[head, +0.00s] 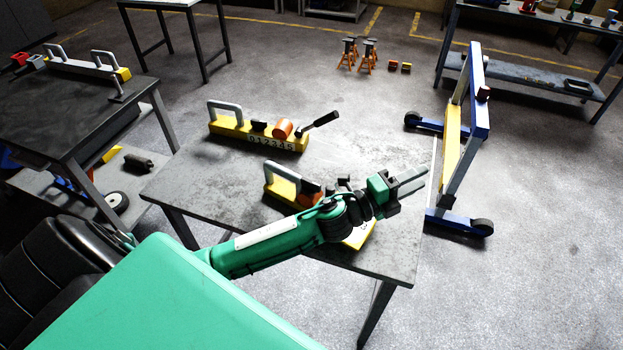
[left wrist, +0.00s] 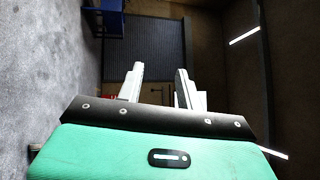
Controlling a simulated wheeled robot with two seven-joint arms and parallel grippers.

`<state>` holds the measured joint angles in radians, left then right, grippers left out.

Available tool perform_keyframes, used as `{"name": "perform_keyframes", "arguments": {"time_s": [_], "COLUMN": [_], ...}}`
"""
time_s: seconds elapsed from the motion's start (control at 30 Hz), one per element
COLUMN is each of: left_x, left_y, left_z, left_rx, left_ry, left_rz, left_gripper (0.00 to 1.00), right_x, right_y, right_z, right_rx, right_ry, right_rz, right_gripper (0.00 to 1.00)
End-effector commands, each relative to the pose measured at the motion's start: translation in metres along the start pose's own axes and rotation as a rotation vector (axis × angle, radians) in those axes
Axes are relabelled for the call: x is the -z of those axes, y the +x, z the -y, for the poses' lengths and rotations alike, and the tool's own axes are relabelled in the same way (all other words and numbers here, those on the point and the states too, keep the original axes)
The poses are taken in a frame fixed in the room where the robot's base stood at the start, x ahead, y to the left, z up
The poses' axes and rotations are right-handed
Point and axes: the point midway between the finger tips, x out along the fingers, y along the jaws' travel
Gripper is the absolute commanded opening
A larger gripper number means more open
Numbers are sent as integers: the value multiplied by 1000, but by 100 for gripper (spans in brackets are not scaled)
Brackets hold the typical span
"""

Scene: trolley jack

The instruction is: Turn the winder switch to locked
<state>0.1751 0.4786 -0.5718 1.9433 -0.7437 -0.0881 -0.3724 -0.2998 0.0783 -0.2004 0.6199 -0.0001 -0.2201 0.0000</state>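Two yellow units stand on the grey table (head: 180,188). The far yellow unit (head: 226,126) has a grey handle, an orange drum (head: 283,129), digits along its front, and a black-tipped lever (head: 320,122) slanting up to the right. The near yellow unit (head: 283,187) also has a grey handle; my left arm hides much of it. I cannot tell which part is the winder switch or how it is set. My left gripper (head: 411,180) is above the table's right side, beyond the near unit. Its fingers (left wrist: 160,84) are apart and empty. My right gripper is not in view.
A blue and yellow wheeled frame (head: 452,150) stands just right of the table. Another table (head: 60,108) is at the left. Orange jack stands (head: 358,55) are on the floor at the back. Floor at the right is clear.

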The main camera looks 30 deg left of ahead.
Motion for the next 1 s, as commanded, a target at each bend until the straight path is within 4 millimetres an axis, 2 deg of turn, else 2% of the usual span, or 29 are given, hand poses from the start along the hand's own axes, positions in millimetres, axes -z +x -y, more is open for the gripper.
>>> {"name": "perform_keyframes", "arguments": {"time_s": [0.03,0.1,0.2,0.3,0.37,0.43,0.57,0.67,0.7,0.8,0.9,1.0], "left_x": [9,26,46,54,52,42,0,-49,-72,-127,-173,-202], "left_y": [10,16,18,10,2,-10,-37,-62,-73,-100,-123,-140], "left_z": [14,24,29,21,13,1,-21,-29,-30,-24,-12,0], "left_rx": [37,80,124,140,135,113,24,-91,-149,-302,-445,-548], "left_ry": [126,302,552,797,938,1095,1355,1519,1569,1654,1687,1688], "left_rz": [-103,-255,-473,-692,-824,-978,-1270,-1493,-1581,-1775,-1924,-2019], "left_gripper": [36,36,36,36,36,36,36,36,36,36,36,36], "right_x": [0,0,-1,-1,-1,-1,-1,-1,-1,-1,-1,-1], "right_y": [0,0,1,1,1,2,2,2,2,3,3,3], "right_z": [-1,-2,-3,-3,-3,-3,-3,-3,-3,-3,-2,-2], "right_rx": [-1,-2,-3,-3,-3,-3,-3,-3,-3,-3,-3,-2], "right_ry": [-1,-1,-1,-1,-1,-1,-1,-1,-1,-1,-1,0], "right_rz": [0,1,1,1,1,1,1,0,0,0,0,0], "right_gripper": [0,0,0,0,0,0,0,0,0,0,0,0]}}
